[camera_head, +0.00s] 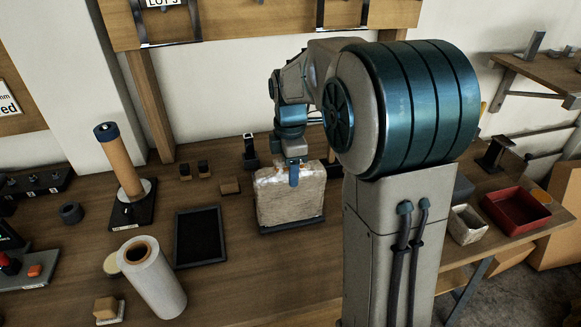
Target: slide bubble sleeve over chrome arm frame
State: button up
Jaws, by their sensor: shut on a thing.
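A boxy, wrinkled, translucent tan-white wrap, which looks like the bubble sleeve (290,202), stands upright on a dark base on the bench. My gripper (294,178) is at its top edge, pointing down, with a blue finger against its front face. It is shut on the sleeve. The chrome arm frame cannot be made out at the sleeve; whether it is inside is hidden by the wrap. Shiny metal frames (141,22) hang on the upper board at the back. My own arm hides the area to the right of the sleeve.
A black tray (200,237) lies left of the sleeve. A white film roll (152,278) and a brown roll on a post (120,163) stand further left. A red tray (516,209) and a whitish bin (466,224) are at the right. Bare bench lies in front of the sleeve.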

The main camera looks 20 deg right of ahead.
jog(key=o, duration=1.3)
notch_tip(320, 180, up, 14)
jog(key=shift+f+p, duration=0.1)
jog(key=shift+p, duration=0.35)
jog(key=s+f+m+t, duration=0.1)
jog(key=s+f+m, duration=0.2)
jog(key=s+m, duration=0.3)
jog(key=s+f+m+t+p, duration=0.1)
jog(key=s+f+m, duration=0.3)
jog(key=s+m, duration=0.2)
jog(key=s+f+m, duration=0.3)
jog(key=s+m, duration=0.3)
jog(key=s, duration=0.2)
jog(key=shift+s+f+t, duration=0.2)
jog(key=shift+s+t, duration=0.1)
jog(key=shift+t, duration=0.1)
